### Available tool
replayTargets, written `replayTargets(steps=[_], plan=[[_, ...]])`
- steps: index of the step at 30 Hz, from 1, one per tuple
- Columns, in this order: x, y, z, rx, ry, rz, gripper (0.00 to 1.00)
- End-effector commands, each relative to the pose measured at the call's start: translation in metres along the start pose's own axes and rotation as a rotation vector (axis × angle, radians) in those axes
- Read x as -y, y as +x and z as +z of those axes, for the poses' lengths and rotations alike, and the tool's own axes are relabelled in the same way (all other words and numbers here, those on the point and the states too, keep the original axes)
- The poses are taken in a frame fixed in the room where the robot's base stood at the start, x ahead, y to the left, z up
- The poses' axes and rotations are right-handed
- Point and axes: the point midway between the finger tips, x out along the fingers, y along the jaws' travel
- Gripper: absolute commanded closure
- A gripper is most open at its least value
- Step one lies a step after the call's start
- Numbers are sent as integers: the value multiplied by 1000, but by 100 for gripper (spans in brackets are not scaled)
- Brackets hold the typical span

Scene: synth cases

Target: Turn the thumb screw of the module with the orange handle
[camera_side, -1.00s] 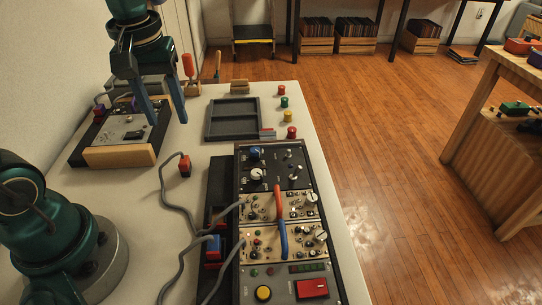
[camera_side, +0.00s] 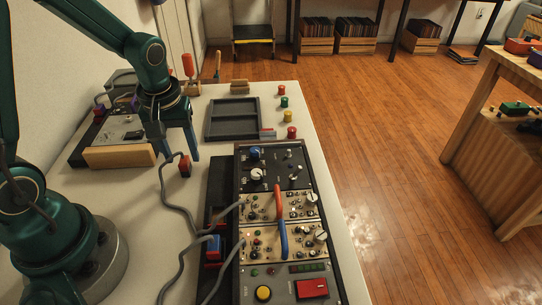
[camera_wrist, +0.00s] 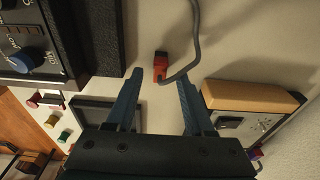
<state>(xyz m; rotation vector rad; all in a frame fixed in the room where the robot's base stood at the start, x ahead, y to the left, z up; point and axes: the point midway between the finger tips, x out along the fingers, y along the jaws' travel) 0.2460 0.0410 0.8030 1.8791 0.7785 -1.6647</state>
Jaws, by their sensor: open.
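The module with the orange handle (camera_side: 279,203) is a beige panel (camera_side: 262,214) in the black rack, second from the back in the side view. It carries several small knobs and jacks, with a pale knob (camera_side: 311,197) at its right. I cannot tell which small part is its thumb screw. My gripper (camera_side: 181,155) is open and empty, pointing down over the white table, left of and behind the rack. In the wrist view its fingers (camera_wrist: 159,78) are spread, with a red plug between them in the picture. The orange handle is outside the wrist view.
A red plug (camera_side: 185,166) on a grey cable lies near my fingers. A beige module with a blue handle (camera_side: 284,240) sits in front of the orange one. A dark tray (camera_side: 232,137) and colored buttons (camera_side: 292,132) stand behind the rack. A wood-fronted box (camera_side: 120,157) is at left.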

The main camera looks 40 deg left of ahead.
Motion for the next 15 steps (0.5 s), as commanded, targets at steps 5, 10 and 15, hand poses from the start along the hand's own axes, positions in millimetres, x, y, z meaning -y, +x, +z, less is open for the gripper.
replayTargets(steps=[5, 10, 15], plan=[[-1, -24, -4, -5, -2, 3, 47], [19, -38, -7, -2, -7, 0, 47], [33, -46, -8, 0, -5, 0, 47]])
